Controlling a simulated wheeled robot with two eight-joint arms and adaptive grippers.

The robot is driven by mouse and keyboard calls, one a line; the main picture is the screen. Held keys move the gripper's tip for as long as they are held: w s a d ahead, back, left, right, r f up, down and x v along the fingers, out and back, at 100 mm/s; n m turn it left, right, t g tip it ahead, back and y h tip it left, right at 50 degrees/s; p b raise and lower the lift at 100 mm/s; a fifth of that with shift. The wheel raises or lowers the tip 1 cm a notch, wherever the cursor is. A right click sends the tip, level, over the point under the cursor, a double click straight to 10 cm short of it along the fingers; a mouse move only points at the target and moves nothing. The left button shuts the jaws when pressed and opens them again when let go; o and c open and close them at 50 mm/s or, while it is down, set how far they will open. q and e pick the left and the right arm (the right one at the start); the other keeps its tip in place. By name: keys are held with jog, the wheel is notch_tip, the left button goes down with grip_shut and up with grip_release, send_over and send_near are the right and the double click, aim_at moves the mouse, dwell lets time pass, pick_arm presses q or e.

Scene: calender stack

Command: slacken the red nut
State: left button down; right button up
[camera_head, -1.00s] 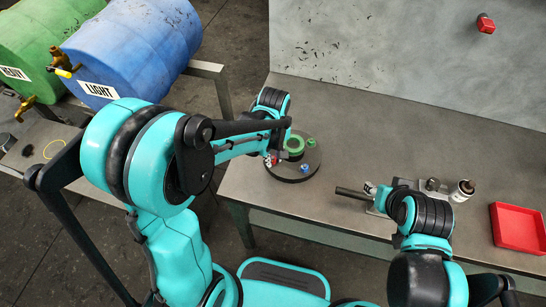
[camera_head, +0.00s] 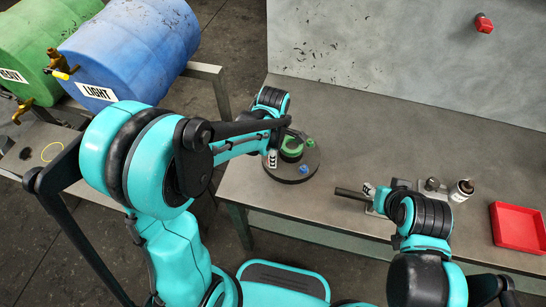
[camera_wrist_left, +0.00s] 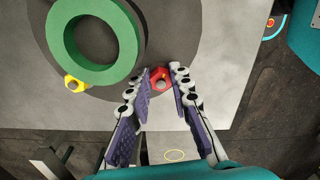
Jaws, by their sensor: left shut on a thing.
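The red nut (camera_wrist_left: 159,76) sits on a stud at the edge of the dark round disc, beside the green ring (camera_wrist_left: 133,45), in the left wrist view. My left gripper (camera_wrist_left: 161,72) is shut on it, one finger on each side. In the head view my left gripper (camera_head: 272,159) is at the left edge of the disc (camera_head: 290,178), and the red nut is hidden there. The green ring (camera_head: 291,150) is partly covered by my arm. My right gripper (camera_head: 369,189) is small and mostly hidden by its arm, so its jaws cannot be read.
A yellow nut (camera_wrist_left: 75,84) and a blue nut (camera_head: 304,169) sit on the disc. A red block (camera_head: 484,23) is on the back panel.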

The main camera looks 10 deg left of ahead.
pick_arm(q)
jog(key=n, duration=0.4)
jog(key=shift+w, duration=0.1)
jog(key=shift+a+n, duration=0.1)
jog(key=shift+n, duration=1.7)
jog(key=c, duration=1.4)
grip_release()
jog(key=shift+w, duration=0.1)
jog(key=shift+o, duration=0.2)
notch_tip(320, 180, up, 12)
